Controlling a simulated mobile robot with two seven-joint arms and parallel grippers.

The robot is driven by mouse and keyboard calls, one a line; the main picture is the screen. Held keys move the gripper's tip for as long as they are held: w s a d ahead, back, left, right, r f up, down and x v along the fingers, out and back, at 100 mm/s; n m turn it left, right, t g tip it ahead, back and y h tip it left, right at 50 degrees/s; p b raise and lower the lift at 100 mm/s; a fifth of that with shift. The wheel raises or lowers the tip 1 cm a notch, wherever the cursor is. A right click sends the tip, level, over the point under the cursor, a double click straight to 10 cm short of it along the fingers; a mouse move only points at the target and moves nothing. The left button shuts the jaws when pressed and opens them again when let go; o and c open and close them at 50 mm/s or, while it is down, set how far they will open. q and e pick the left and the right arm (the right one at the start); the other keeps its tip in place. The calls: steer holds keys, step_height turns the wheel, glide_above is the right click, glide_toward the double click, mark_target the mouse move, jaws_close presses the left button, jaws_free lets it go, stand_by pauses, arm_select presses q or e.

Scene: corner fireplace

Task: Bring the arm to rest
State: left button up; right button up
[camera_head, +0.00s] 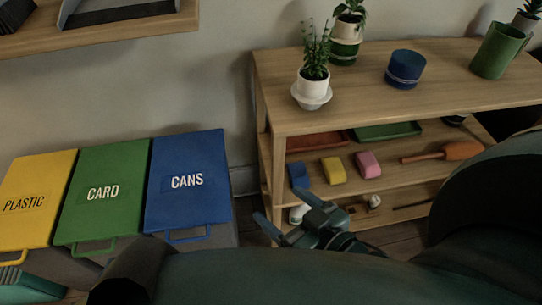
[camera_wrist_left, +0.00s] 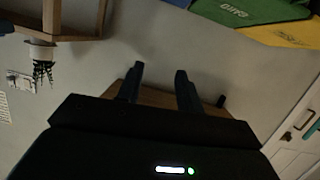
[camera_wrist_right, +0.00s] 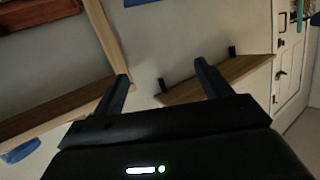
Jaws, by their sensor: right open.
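My right gripper (camera_head: 288,208) is open and empty in the head view, in front of the left end of the wooden shelf unit. Its two fingers stand apart in the right wrist view (camera_wrist_right: 163,80), with nothing between them. My left gripper (camera_wrist_left: 159,78) is open and empty in the left wrist view, its fingers apart. I cannot make out its fingers in the head view. My dark arm links cover the bottom and right of the head view and hide part of the shelf unit and floor.
The shelf unit (camera_head: 400,103) holds plants, a blue pot (camera_head: 404,69), a green cup (camera_head: 498,50) and sponges. Yellow (camera_head: 37,190), green (camera_head: 101,215) and blue (camera_head: 187,205) bins stand left. A wall shelf (camera_head: 100,33) is above. A floor gap separates bins and shelf unit.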

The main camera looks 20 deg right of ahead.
arm_select(q)
steer(key=shift+r, duration=0.1)
steer(key=r+g+p, duration=0.1)
steer(key=p, duration=0.5)
steer(key=r+g+p, duration=0.1)
steer(key=p, duration=0.5)
steer(key=r+g+y+p, duration=0.1)
steer(key=r+p, duration=0.1)
steer(key=p, duration=0.4)
steer(key=shift+w+d+m+g, duration=0.25)
steer(key=shift+w+m+g, duration=0.05)
arm_select(e)
steer(key=r+g, duration=0.2)
steer(key=r+g+h, duration=0.1)
steer(key=r, duration=0.1)
steer(key=shift+w+a+n+g, duration=0.3)
steer(key=shift+n, duration=0.1)
arm_select(q)
steer(key=shift+f, duration=0.35)
arm_select(e)
steer(key=shift+f, duration=0.3)
steer(key=shift+c, duration=0.6)
